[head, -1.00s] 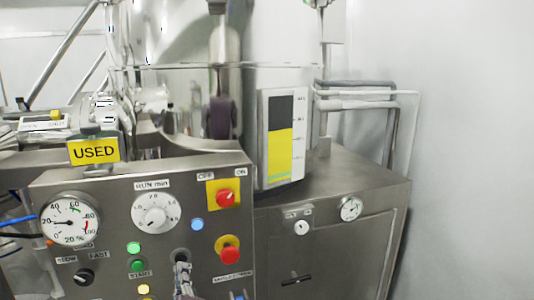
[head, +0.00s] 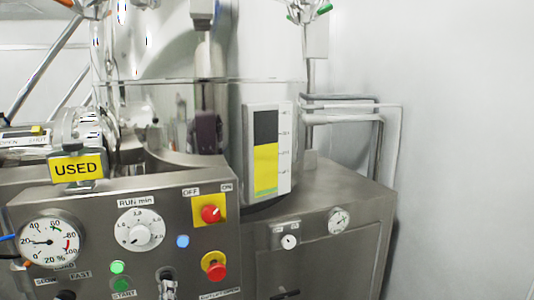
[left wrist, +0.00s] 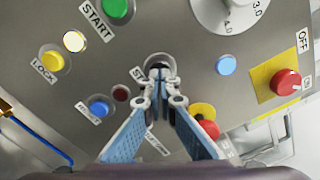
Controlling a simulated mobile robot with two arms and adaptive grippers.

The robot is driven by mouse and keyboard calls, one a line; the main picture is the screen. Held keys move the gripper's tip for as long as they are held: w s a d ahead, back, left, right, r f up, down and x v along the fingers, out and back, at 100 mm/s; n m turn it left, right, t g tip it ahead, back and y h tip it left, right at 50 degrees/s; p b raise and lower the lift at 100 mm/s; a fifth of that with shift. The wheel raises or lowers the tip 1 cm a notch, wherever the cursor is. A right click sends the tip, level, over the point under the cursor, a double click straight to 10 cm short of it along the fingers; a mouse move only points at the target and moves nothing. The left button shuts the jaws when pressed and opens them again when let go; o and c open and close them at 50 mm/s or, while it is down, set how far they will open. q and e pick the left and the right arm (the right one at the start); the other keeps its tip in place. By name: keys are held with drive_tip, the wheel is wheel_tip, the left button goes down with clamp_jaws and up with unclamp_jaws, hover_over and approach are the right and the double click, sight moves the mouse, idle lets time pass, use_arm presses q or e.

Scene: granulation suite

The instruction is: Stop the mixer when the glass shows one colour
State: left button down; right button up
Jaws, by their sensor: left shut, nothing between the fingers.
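The tall sight glass (head: 265,150) on the mixer's right side is dark at the top, yellow over most of its lower part, with a thin green band at the bottom. My left gripper (head: 168,277) is at the lower edge of the head view, in front of the control panel (head: 90,212). In the left wrist view its fingers (left wrist: 160,80) are shut and empty, with the tips at a dark round button (left wrist: 160,63) whose label, starting "ST", is partly hidden. I cannot tell whether they touch. My right gripper is not in view.
A red emergency-style knob (head: 214,266) and a red OFF/ON switch (head: 210,213) sit right of the gripper. The RUN min dial (head: 139,230) is above. A steel cabinet (head: 330,195) stands on the right.

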use_arm(q)
drive_tip(key=shift+w, duration=0.15)
idle(0.5)
drive_tip(key=shift+x, duration=1.05)
drive_tip(key=shift+p+v, duration=0.45)
drive_tip(key=shift+v, duration=0.7)
drive_tip(key=p+v, duration=0.1)
drive_tip(key=v, duration=0.4)
drive_tip(key=shift+w+f, duration=0.1)
